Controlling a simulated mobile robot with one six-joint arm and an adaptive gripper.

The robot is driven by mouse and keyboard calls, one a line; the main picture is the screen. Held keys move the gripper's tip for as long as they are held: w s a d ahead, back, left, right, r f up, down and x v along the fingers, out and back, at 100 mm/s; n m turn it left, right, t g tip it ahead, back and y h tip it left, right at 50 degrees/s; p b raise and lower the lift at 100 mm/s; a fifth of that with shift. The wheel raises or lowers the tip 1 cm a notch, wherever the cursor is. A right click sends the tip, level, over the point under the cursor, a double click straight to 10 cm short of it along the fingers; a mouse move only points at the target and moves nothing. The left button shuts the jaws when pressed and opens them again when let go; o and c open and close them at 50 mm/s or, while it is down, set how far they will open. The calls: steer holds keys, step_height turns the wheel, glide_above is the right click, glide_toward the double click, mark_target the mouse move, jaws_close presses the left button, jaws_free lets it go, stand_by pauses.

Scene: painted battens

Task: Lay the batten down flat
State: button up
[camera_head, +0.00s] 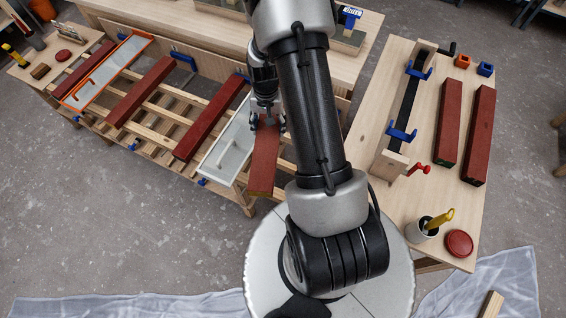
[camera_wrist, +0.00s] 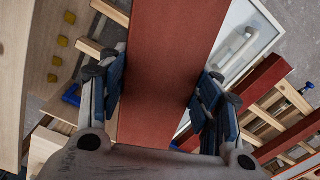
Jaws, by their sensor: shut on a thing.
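My gripper (camera_head: 266,120) is shut on a red-painted batten (camera_head: 265,158) near its far end. In the wrist view the batten (camera_wrist: 170,50) runs up the picture between the two blue-padded fingers of my gripper (camera_wrist: 160,95). The held batten is over the right end of the slatted wooden rack (camera_head: 172,118), just right of a white-framed tray (camera_head: 232,145). I cannot tell whether it touches the slats. My arm hides part of the area to its right.
Other red battens lie on the rack, one in the middle (camera_head: 141,90) and one nearer (camera_head: 211,118). An orange-framed tray (camera_head: 146,40) lies at left.

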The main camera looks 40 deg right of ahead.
steer(key=s+d+f+m+b, duration=0.1)
steer(key=f, duration=0.5)
steer(key=s+d+f+m+b, duration=0.1)
steer(key=d+f, duration=0.1)
steer(key=f, duration=0.5)
steer(key=s+d+f+m+b, duration=0.1)
steer(key=f+m, duration=0.1)
steer(key=f, duration=0.5)
steer(key=shift+d, duration=0.3)
steer(key=shift+f+b, duration=0.65)
steer(key=shift+f, duration=1.75)
steer(key=shift+f, duration=0.1)
steer(key=o, duration=0.6)
steer(key=shift+f, duration=0.15)
steer(key=o, duration=0.5)
steer(key=shift+c, duration=0.2)
steer(key=shift+r, duration=0.2)
